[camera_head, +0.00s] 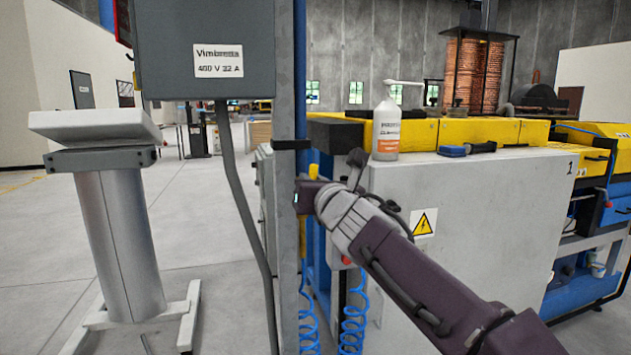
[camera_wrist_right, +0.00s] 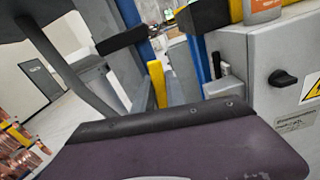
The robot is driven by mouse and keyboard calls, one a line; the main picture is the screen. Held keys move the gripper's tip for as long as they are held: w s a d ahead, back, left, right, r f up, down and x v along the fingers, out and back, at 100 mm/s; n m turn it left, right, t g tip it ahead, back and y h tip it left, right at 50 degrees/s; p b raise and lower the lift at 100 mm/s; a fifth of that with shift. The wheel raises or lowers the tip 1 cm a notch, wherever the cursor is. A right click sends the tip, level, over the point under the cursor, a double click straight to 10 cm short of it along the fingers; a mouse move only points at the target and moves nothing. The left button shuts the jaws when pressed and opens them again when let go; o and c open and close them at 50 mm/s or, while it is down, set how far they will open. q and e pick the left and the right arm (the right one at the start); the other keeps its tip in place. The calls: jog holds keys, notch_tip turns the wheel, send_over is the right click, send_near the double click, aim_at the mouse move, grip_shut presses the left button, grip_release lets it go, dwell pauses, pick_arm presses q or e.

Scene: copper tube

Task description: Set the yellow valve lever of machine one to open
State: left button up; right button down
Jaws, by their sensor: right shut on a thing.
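The yellow valve lever (camera_head: 313,171) shows as a short yellow piece beside the grey post, at the left end of machine one (camera_head: 480,215). In the right wrist view the lever (camera_wrist_right: 157,83) stands nearly upright, slightly tilted, just beyond the edge of my purple gripper. My right gripper (camera_head: 304,194) is at the lever and shut on it. The gripper hides the lever's lower part and the valve body, so its exact grip cannot be made out. My left gripper is not in view.
A grey electrical cabinet (camera_head: 205,50) hangs at upper left, with a grey conduit (camera_head: 240,190) below. Blue coiled hoses (camera_head: 354,325) hang under my right gripper. A white bottle (camera_head: 386,128) stands on the machine. A pedestal (camera_head: 120,240) stands left, with open floor around it.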

jog(key=shift+r, duration=0.15)
dwell(0.3)
jog(key=c, duration=1.4)
grip_release()
jog(key=shift+o, duration=0.2)
jog(key=shift+w, duration=0.1)
jog(key=b+v, duration=0.1)
jog(key=v, duration=0.8)
